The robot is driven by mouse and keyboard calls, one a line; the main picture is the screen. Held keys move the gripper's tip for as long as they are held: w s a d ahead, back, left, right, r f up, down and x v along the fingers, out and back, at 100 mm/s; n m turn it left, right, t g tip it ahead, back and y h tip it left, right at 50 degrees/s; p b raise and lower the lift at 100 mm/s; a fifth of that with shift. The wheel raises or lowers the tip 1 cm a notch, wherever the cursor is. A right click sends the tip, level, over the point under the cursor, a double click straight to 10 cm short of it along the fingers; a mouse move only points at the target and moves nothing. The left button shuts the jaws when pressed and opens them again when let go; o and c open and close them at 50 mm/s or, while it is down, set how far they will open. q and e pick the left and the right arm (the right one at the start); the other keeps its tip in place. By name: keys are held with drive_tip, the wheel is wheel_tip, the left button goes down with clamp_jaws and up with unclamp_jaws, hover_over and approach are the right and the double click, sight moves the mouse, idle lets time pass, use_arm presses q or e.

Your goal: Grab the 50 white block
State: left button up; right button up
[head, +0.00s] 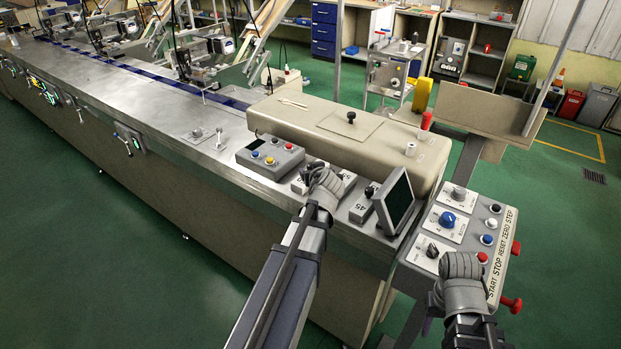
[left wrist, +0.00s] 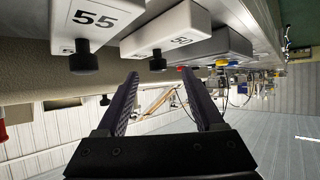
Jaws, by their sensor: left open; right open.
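The white 50 block (head: 299,186) sits on the machine's metal top, partly behind my left wrist. In the left wrist view the 50 block (left wrist: 172,31) shows its slightly blurred number and a black knob (left wrist: 157,60). My left gripper (left wrist: 160,73) is open and empty, and the knob appears between and just beyond its fingertips. In the head view my left gripper (head: 324,184) is over the blocks, its fingers mostly hidden. My right gripper (head: 461,266) is open at the front of the button panel; its fingertips are hard to make out.
The 55 block (left wrist: 96,24) is beside the 50 block. The 45 block (head: 362,207) stands near a small dark screen (head: 394,201). A grey button box (head: 270,157) is on the other side. A long beige housing (head: 355,135) rises behind. The START/STOP panel (head: 462,222) is at the right.

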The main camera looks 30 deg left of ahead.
use_arm(q)
drive_tip(key=shift+w+a+f, duration=0.15)
drive_tip(key=shift+w+a, duration=0.1)
drive_tip(key=shift+w, duration=0.2)
drive_tip(key=b+x, duration=0.2)
drive_tip(key=x, duration=0.2)
drive_tip(key=shift+w, duration=0.25)
drive_tip(key=shift+s, duration=0.1)
drive_tip(key=shift+c, duration=0.3)
clamp_jaws()
idle(0.5)
